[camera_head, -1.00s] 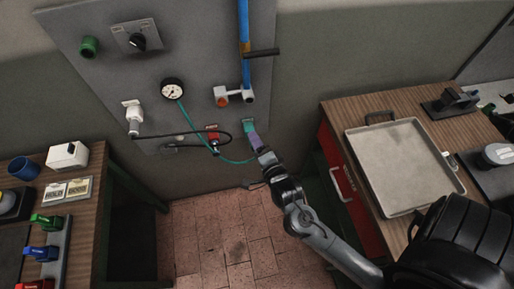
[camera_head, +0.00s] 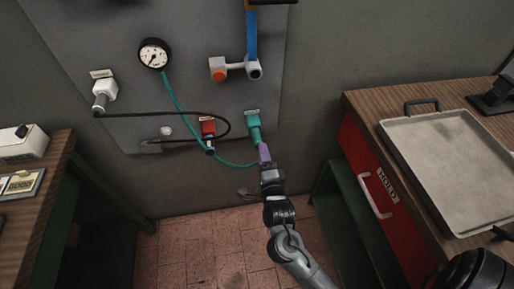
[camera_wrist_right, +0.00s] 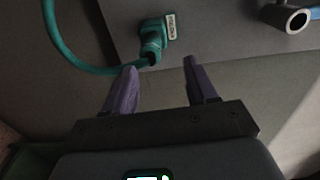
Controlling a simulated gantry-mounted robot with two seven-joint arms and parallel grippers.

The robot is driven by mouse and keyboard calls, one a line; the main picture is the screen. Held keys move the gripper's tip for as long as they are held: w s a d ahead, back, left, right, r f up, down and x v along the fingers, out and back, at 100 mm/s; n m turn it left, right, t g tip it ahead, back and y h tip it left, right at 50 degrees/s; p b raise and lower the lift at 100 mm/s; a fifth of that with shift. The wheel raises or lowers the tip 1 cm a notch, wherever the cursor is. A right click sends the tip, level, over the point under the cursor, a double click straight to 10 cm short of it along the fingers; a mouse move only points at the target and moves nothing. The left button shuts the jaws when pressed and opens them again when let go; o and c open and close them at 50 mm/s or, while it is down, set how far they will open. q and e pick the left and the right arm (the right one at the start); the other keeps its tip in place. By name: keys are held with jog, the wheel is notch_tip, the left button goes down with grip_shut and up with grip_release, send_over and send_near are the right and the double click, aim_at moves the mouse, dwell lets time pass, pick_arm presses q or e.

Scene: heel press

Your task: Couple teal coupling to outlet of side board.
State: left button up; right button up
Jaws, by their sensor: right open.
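The teal fitting (camera_head: 254,126) is at the lower right of the side board (camera_head: 185,100), beneath a small label. It also shows in the right wrist view (camera_wrist_right: 153,38), with a dark lower end. The teal hose (camera_head: 177,92) loops down from the gauge and up toward that lower end. I cannot clearly tell coupling and outlet apart, nor whether they are fully seated. My right gripper (camera_head: 263,148) is just below the fitting; its purple fingers are spread open (camera_wrist_right: 160,68), with nothing seen gripped between them. My left gripper is not in view.
A red fitting (camera_head: 208,128) with a black cable is to the left on the board. A white fitting (camera_head: 103,90), a gauge (camera_head: 154,54) and a blue pipe (camera_head: 252,38) are higher. A bench with a metal tray (camera_head: 445,150) stands right, another bench left.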

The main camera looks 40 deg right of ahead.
aim_at(257, 138)
pick_arm(q)
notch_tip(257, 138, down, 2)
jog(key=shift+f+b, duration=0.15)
jog(key=shift+b, duration=0.55)
pick_arm(e)
jog(key=shift+w+f, duration=0.25)
jog(key=shift+f, duration=0.45)
jog(key=shift+w, duration=0.1)
jog(key=b+x, duration=0.2)
jog(key=x, duration=0.4)
jog(key=shift+w+d, duration=0.15)
jog(key=shift+w, duration=0.1)
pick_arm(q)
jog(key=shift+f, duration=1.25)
pick_arm(e)
jog(key=shift+x, duration=1.1)
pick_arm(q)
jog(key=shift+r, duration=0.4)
